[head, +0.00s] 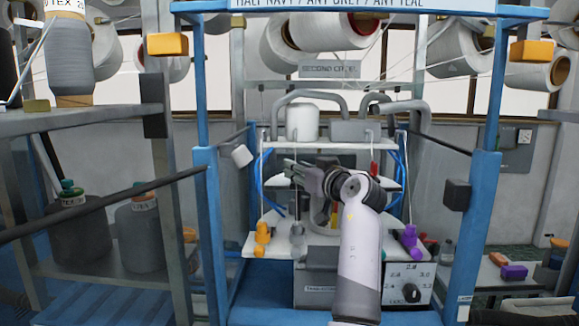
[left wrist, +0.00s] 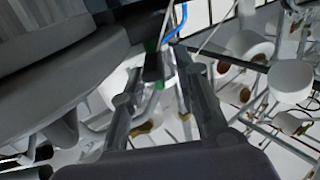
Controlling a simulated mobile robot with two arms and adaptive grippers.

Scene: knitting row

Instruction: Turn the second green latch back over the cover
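My left gripper (head: 291,171) is in front of the machine's middle, its fingers pointing left in the head view. In the left wrist view its two fingers (left wrist: 163,82) stand apart, with a thin gap of background between them. A small green part (left wrist: 164,46), perhaps a green latch, shows just beyond the fingertips beside a blue hose. Whether it touches a finger is unclear. I cannot make out a green latch or its cover in the head view, where my arm and gripper hide the middle of the machine. My right gripper is not in view.
An orange knob (head: 262,238) and a purple one (head: 410,241) stand at the shelf's two front corners. Blue posts (head: 207,235) flank the machine. Large yarn cones (head: 330,28) hang above.

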